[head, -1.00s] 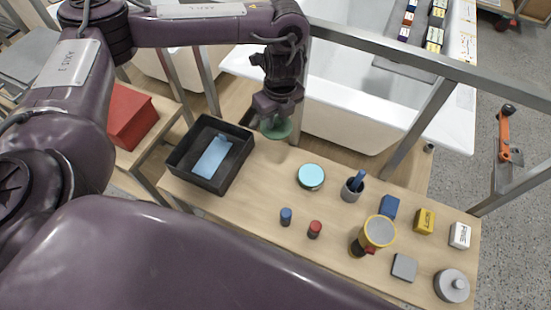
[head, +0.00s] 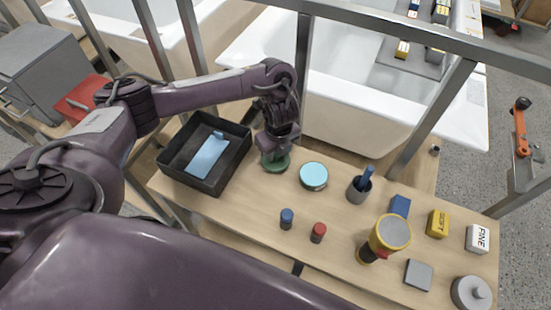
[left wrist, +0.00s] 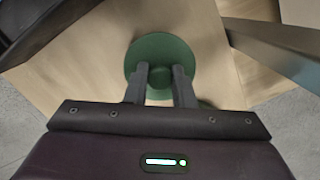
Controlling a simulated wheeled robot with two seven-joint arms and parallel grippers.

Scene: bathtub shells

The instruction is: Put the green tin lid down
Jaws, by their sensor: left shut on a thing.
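The green tin lid (head: 275,165) is a round disc with a small knob on top. My left gripper (head: 274,152) is shut on that knob, and the lid is level at or just above the wooden table, between the black tray and the light-blue round tin. In the left wrist view the lid (left wrist: 178,52) shows below the two fingers (left wrist: 160,82), which close on its knob. I cannot tell if the lid touches the wood. My right gripper is not in view.
The light-blue tin (head: 313,175) is close on the right. A blue cap (head: 286,217) and a red cap (head: 319,231) stand nearer. A metal rail (head: 304,85) rises behind.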

